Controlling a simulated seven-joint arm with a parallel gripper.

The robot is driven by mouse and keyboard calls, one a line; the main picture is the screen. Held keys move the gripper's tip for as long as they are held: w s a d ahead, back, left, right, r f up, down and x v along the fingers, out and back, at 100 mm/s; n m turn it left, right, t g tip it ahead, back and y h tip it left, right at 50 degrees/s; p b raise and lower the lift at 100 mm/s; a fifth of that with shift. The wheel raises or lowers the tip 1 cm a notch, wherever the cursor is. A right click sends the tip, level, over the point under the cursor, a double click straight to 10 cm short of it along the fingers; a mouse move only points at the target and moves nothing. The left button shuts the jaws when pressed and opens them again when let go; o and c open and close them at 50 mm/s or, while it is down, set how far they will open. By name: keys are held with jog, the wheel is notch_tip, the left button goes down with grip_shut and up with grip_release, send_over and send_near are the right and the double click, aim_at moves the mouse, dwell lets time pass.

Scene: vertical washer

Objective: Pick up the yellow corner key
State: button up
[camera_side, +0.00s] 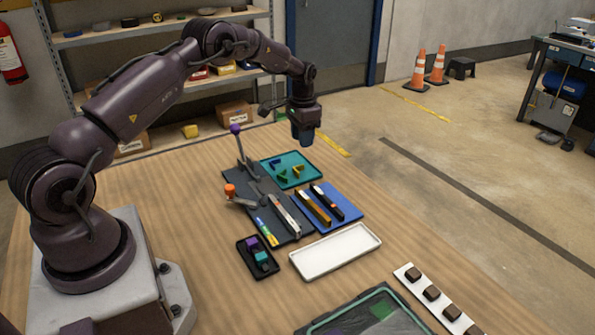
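The yellow corner key (298,169) lies in the teal tray (315,179) in the middle of the table. It is a small angled piece. A blue key (276,164) and a green key (283,176) lie in the same tray, to its left. My gripper (303,143) hangs pointing down, and in the picture it is above and slightly right of the yellow key. It looks apart from the tray and from the keys. Its fingers are dark and small in the view, so I cannot tell whether they are open.
A dark fixture with a purple-knobbed lever (235,128) and an orange knob (230,190) stands left of the teal tray. A blue tray (345,204) with bars lies in front. A white empty tray (335,250) and a small black tray (246,246) are nearer.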

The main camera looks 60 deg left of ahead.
aim_at(302, 165)
notch_tip(302, 165, down, 9)
jog(key=shift+a+r, duration=0.1)
jog(key=shift+r, duration=0.1)
grip_shut()
dwell(0.3)
